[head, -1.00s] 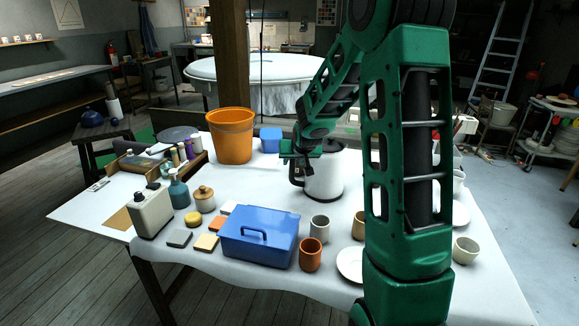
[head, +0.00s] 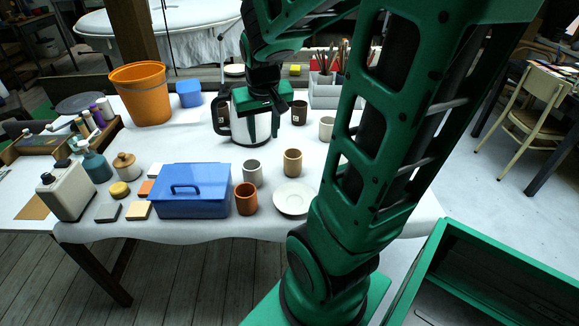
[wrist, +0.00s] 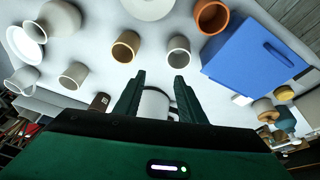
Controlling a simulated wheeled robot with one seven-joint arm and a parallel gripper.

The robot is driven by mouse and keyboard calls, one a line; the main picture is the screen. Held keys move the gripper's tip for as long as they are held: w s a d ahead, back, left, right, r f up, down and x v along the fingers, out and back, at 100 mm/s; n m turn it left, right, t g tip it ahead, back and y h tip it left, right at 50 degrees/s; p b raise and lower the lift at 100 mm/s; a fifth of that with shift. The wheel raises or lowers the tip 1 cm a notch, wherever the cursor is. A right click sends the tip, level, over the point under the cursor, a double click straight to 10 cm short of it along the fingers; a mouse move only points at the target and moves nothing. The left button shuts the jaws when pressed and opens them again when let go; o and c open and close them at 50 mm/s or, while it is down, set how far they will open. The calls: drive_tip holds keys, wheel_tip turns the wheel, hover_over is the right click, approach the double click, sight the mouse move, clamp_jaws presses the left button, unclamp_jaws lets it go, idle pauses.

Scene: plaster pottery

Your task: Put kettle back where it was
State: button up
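The kettle (head: 262,127) has a pale body and a dark handle on its left side. It stands upright on the white-covered table, behind the cups. My gripper (head: 264,101) is at the kettle's upper part and hides its top in the head view. In the wrist view my gripper's two fingers (wrist: 158,88) are spread apart. Part of the kettle (wrist: 154,104) shows between them, and my gripper's body hides the rest. I cannot tell whether the fingers touch it.
In front are a grey cup (head: 252,173), a tan cup (head: 292,163), an orange cup (head: 246,199), a white plate (head: 294,198) and a blue box (head: 190,197). A dark mug (head: 299,112) is right of the kettle. An orange bucket (head: 141,94) stands to its left.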

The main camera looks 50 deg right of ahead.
drive_tip(key=s+a+g+y, duration=0.1)
drive_tip(key=s+a, duration=0.2)
drive_tip(key=s, duration=0.5)
drive_tip(key=s+a+g+y, duration=0.1)
drive_tip(key=s+a+g, duration=0.1)
drive_tip(key=s, duration=0.6)
drive_tip(key=shift+s+a+f+y, duration=0.25)
drive_tip(key=shift+a+y, duration=0.15)
drive_tip(key=shift+a, duration=0.3)
